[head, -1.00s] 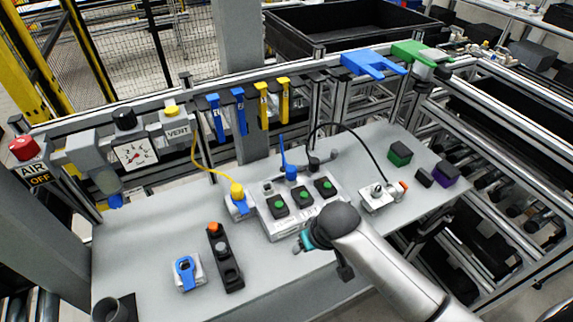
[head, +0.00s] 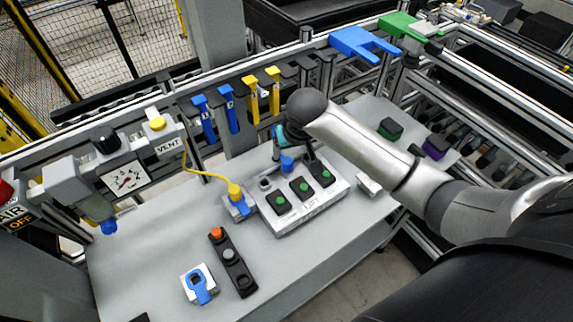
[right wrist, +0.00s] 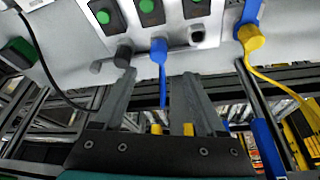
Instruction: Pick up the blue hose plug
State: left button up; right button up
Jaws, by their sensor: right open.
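The blue hose plug (head: 287,164) stands in a socket at the back edge of the grey LIFT block (head: 306,212). In the right wrist view the blue plug (right wrist: 158,48) is ahead of the fingertips, with its blue hose running back between them. My right gripper (head: 293,157) is above and behind the block, partly hidden by its own arm. In the right wrist view my right gripper (right wrist: 158,78) is open, its fingers on either side of the hose and nothing gripped. My left gripper is out of view.
A yellow plug (head: 235,190) with a yellow hose stands left of the block. Blue and yellow tags (head: 229,107) hang on the rail behind.

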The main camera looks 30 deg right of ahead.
aim_at(288, 161)
jog(key=shift+b+x, duration=0.3)
jog(key=shift+x, duration=4.15)
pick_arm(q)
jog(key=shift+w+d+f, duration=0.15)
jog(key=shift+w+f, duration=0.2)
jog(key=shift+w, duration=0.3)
pick_arm(e)
jog(key=shift+w+d, duration=0.1)
jog(key=shift+d, duration=0.05)
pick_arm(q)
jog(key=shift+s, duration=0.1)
pick_arm(e)
grip_shut()
